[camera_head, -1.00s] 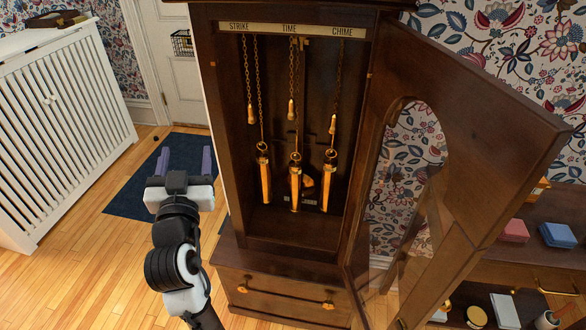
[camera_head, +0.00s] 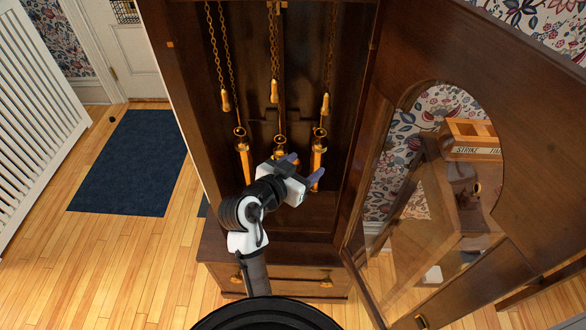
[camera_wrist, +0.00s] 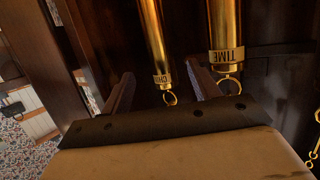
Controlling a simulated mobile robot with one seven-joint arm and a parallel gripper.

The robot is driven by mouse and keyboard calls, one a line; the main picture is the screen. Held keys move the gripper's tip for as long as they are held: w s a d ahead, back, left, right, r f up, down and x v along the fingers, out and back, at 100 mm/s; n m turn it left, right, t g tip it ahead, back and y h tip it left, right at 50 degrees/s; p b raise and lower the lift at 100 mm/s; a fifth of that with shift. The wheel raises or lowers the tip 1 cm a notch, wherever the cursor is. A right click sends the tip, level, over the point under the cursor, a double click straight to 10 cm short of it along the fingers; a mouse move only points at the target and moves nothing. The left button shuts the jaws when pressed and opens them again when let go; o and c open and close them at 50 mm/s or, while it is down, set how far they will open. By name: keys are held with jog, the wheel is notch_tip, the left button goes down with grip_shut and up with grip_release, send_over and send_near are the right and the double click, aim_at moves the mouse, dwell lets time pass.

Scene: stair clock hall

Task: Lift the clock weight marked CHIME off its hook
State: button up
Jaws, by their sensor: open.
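Three brass clock weights hang on chains inside the open wooden case. The CHIME weight (camera_head: 317,156) is the right one in the head view. The left weight (camera_head: 243,160) hangs free.
The case's glazed door (camera_head: 521,190) stands open at the right. The case's side wall (camera_head: 186,110) bounds the left, and drawers (camera_head: 310,277) lie below. Smaller brass pieces (camera_head: 326,104) hang on chains above the weights. A dark blue mat (camera_head: 130,165) lies on the floor.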

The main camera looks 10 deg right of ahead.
aim_at(322, 151)
jog(key=p+x, duration=0.1)
jog(key=x, duration=0.8)
jog(key=shift+w+d+f+p, duration=0.1)
jog(key=shift+w+d+p, duration=0.1)
jog(key=shift+w+p, duration=0.1)
grip_shut()
jog(key=c, duration=0.8)
grip_release()
jog(key=shift+r, duration=0.25)
jog(key=shift+f, duration=0.1)
grip_shut()
